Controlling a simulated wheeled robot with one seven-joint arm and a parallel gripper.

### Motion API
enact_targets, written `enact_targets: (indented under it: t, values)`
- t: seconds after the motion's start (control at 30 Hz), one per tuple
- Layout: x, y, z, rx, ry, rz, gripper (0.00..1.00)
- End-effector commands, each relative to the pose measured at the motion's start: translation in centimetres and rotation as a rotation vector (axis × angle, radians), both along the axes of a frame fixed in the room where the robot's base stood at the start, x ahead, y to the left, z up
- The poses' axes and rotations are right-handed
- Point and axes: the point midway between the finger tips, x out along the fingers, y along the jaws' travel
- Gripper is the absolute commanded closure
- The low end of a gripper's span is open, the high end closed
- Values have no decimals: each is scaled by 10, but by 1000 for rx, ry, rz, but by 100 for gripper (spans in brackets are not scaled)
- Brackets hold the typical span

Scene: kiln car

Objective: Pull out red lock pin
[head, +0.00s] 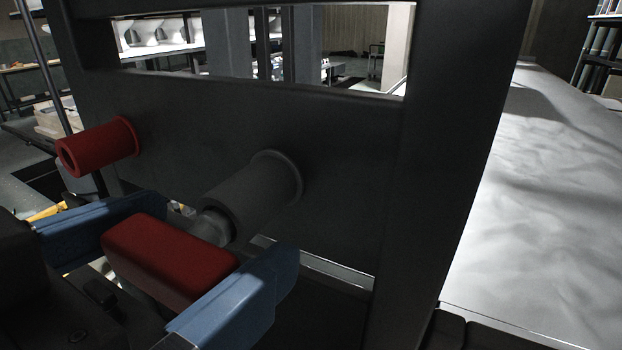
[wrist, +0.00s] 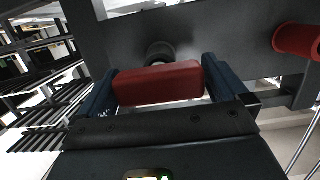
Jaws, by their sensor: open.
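The red lock pin's block-shaped handle (head: 168,258) sits in front of a dark round sleeve (head: 255,195) on the dark frame. A short grey shaft (head: 212,225) runs from the handle into the sleeve. In the wrist view the handle (wrist: 158,84) lies crosswise, with the sleeve (wrist: 160,51) behind it. My gripper (head: 225,228) is open, with one blue finger on each side of the handle. In the wrist view my gripper (wrist: 160,66) also spans the handle. The left finger looks very close to it, and a small gap shows at the right. The pin's inner end is hidden.
A hollow red cylinder (head: 98,147) sticks out of the same frame plate (head: 330,150) at left; it shows at right in the wrist view (wrist: 298,41). A dark upright post (head: 440,150) stands right of the sleeve.

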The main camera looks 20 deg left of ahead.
Motion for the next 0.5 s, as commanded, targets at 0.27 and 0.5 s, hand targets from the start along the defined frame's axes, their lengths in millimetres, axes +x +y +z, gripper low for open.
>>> enact_targets:
  t: [0.27, 0.5]
  values:
    - [18, -1, -4, 0, 0, 1, 0]
    - [18, -1, -4, 0, 0, 1, 0]
